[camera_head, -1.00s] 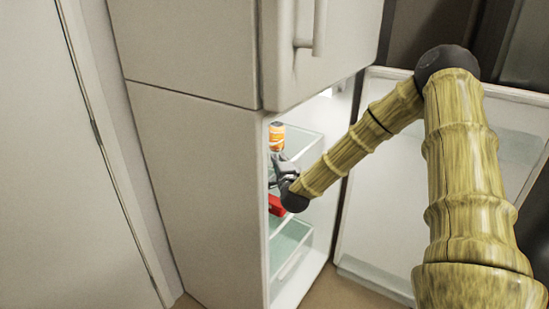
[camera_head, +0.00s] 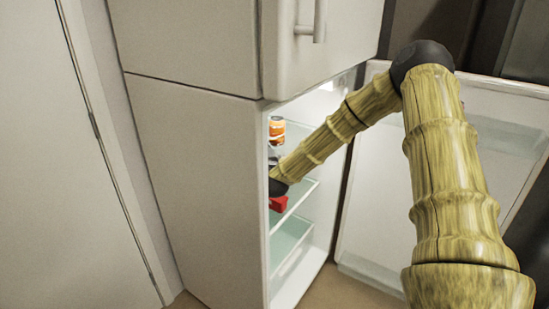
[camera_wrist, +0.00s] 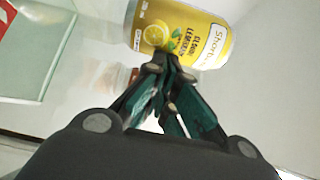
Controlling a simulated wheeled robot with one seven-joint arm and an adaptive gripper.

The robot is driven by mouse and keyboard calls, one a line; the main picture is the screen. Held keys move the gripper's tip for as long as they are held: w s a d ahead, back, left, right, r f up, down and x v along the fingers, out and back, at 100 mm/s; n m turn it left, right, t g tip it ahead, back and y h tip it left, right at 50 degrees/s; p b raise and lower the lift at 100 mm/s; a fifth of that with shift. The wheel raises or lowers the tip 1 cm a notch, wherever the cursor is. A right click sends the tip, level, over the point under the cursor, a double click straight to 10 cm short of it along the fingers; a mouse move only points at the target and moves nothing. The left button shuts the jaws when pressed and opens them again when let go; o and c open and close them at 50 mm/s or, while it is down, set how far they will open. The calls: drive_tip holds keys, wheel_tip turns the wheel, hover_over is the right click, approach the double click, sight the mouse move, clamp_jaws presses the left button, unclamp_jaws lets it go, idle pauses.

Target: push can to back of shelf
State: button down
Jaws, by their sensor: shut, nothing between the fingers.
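In the wrist view a yellow can (camera_wrist: 185,32) with a lemon label appears tilted in the picture at the top. My gripper (camera_wrist: 167,62) is shut and empty, its fingertips together at the can's lower edge; they look in contact or nearly so. In the head view an orange can (camera_head: 277,130) shows on the upper fridge shelf; I cannot tell whether it is the same can. My gripper's fingers are mostly hidden there behind the fridge's side wall. The glass shelf (camera_head: 298,192) lies beside my wrist.
A red item (camera_head: 278,204) sits just below my wrist. The fridge side wall (camera_head: 205,190) is close on the left. The open fridge door (camera_head: 385,215) stands on the right. A lower shelf (camera_head: 288,243) looks clear.

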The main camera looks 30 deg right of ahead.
drive_tip(key=w+a+b, duration=0.2)
drive_tip(key=w, duration=0.3)
drive_tip(key=w+a+b, duration=0.2)
drive_tip(key=w, duration=0.3)
drive_tip(key=w+a+b, duration=0.2)
drive_tip(key=w, duration=0.3)
drive_tip(key=shift+w+a+f, duration=0.15)
drive_tip(key=shift+w+a, duration=0.05)
drive_tip(key=shift+a, duration=0.1)
drive_tip(key=shift+w, duration=0.15)
